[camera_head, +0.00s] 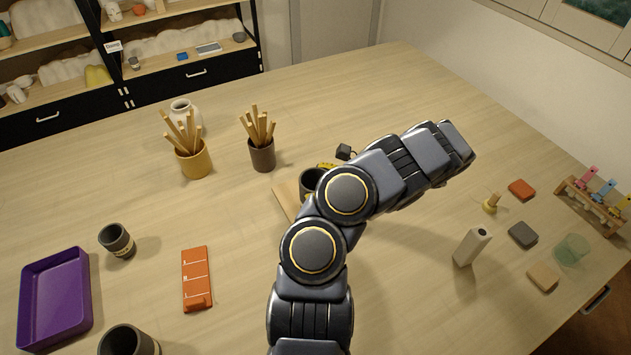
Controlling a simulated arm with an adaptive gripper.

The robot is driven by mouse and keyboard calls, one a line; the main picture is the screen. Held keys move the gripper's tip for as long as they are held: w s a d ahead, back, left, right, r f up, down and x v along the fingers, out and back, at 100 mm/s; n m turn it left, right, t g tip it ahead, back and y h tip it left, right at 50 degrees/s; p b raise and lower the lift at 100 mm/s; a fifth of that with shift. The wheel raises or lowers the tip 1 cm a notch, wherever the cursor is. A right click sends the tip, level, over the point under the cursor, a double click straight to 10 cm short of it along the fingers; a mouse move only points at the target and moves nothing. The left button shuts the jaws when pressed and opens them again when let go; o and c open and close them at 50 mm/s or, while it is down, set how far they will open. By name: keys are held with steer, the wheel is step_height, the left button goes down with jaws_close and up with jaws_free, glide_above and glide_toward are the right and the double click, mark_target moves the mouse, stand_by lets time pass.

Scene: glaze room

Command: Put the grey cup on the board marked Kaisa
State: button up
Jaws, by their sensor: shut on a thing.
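A dark grey cup (311,183) is at the middle of the table, at a pale wooden board (284,196). My arm hides its right side. Whether it touches the board cannot be told, and no name on the board is readable. My gripper (344,152) is mostly hidden behind my arm; only a small dark part shows beside the cup. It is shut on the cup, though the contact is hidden. Another dark cup with a pale band (117,241) stands at the left, and a larger dark vessel (128,341) is cut off at the bottom edge.
Two pots of sticks (193,160) (262,155) and a pale jar (184,112) stand behind. A purple tray (53,300) and an orange marked block (196,280) lie left. A white block (471,247), small blocks, a glass (571,249) and a tool rack (592,205) are right.

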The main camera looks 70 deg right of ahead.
steer(key=shift+f, duration=0.15)
steer(key=o, duration=1)
steer(key=shift+r, duration=0.25)
steer(key=v, duration=1.2)
